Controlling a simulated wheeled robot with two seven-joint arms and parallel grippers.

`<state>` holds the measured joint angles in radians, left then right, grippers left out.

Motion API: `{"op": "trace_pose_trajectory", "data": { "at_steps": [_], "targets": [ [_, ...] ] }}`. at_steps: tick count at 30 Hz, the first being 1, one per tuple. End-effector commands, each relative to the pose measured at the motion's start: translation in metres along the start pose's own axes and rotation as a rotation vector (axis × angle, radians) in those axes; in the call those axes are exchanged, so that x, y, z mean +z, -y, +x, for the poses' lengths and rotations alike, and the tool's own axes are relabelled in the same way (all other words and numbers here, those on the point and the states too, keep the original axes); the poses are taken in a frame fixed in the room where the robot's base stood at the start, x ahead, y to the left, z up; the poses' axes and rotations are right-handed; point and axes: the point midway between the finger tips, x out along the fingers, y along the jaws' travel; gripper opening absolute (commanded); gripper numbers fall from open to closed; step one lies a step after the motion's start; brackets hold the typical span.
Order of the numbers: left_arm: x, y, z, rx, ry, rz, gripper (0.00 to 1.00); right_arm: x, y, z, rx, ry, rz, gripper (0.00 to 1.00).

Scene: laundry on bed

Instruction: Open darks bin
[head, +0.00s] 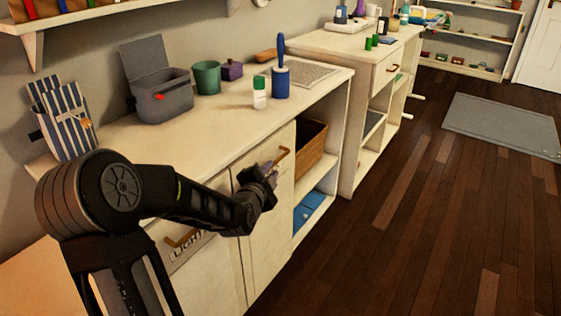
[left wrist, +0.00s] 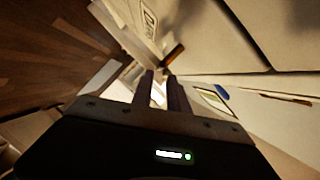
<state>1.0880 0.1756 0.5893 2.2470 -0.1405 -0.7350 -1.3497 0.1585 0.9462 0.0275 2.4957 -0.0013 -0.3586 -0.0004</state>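A pale cabinet front (head: 270,225) with a wooden bar handle (head: 284,153) stands right of a similar front labelled LIGHTS (head: 188,249). My left gripper (head: 271,170) is at the lower end of the handle. In the left wrist view my left gripper (left wrist: 160,74) has its two fingers apart with a bright gap between them. The brown handle (left wrist: 174,53) shows just beyond the fingertips; contact cannot be told. My right gripper is not in view.
On the countertop (head: 215,115) stand a grey lidded basket (head: 160,100), a green pot (head: 207,77), a blue lint roller (head: 281,82) and a white bottle (head: 259,95). Open shelves hold a wicker basket (head: 310,146).

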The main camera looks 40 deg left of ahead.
Motion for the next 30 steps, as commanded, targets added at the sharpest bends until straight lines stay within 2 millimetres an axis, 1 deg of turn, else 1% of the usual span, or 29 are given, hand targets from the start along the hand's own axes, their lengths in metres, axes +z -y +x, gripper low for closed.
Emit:
{"op": "trace_pose_trajectory", "data": {
  "at_steps": [5, 8, 15, 18, 22, 29, 30],
  "targets": [
    [0.0, -0.001, 0.009, 0.001, -0.001, -0.003, 0.2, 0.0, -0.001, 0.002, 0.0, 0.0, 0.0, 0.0],
    [0.001, -0.002, 0.021, 0.001, 0.0, -0.004, 0.2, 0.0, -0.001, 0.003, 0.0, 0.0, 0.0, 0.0],
    [0.001, -0.002, 0.059, 0.001, 0.0, -0.005, 0.2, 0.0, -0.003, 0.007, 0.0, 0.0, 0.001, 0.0],
    [0.0, -0.002, 0.07, 0.002, -0.001, -0.004, 0.2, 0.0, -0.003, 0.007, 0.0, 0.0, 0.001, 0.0],
    [0.0, -0.001, 0.078, 0.002, 0.0, -0.002, 0.2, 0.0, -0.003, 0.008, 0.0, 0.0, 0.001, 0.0],
    [0.0, -0.001, 0.078, 0.001, 0.0, -0.001, 0.2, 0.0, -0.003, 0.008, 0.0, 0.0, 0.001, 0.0],
    [0.0, -0.001, 0.078, 0.001, 0.0, -0.001, 0.18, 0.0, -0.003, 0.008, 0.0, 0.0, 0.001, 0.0]
  ]
}}
